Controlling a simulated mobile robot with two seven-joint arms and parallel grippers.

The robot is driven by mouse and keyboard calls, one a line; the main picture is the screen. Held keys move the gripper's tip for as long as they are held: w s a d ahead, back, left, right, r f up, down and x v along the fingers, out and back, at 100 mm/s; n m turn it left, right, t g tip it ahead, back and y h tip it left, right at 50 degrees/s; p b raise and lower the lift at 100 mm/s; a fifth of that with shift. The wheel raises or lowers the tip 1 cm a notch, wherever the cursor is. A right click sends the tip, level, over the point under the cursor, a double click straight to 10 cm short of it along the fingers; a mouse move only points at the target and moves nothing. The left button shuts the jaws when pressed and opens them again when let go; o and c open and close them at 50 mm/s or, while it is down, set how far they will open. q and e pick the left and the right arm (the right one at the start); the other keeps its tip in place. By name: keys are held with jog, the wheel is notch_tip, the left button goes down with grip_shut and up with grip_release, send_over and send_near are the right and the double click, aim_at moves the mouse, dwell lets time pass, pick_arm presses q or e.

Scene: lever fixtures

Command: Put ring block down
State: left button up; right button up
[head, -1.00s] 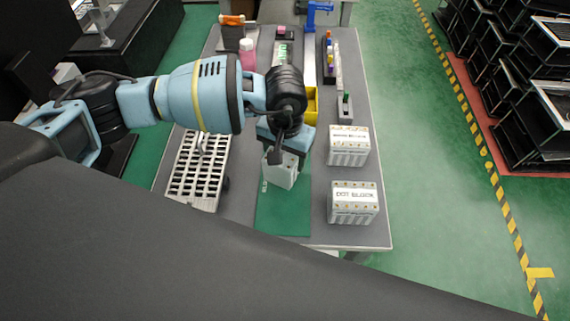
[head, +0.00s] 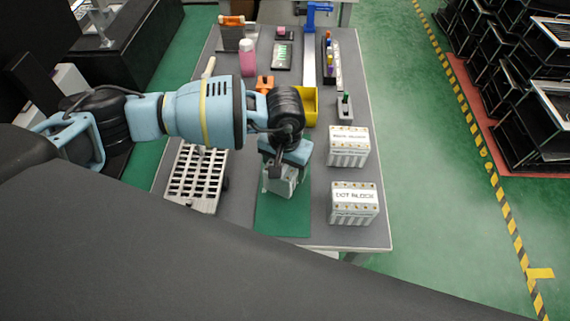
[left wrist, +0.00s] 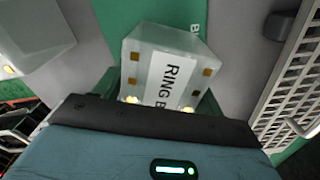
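The ring block (head: 282,187) is a pale grey block under my left gripper (head: 284,168), over the green mat (head: 285,222). In the left wrist view the ring block (left wrist: 166,65) shows its white "RING B..." label and brass-coloured corner studs, close up against my gripper's dark front edge. My left gripper points down and appears shut on the block; its fingertips are mostly hidden. I cannot tell whether the block's underside touches the mat. My right gripper is not in view.
A slotted metal rack (head: 195,182) stands left of the mat. A dot block (head: 353,204) and another labelled white block (head: 348,147) stand to its right. A yellow bin (head: 305,104) is behind. The mat's front part is clear.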

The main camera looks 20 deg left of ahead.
pick_arm(q)
jog(key=shift+o, duration=1.4)
jog(key=shift+r, duration=0.15)
notch_tip(320, 180, up, 12)
jog(key=shift+r, duration=0.1)
jog(key=shift+d, duration=0.1)
dwell(0.5)
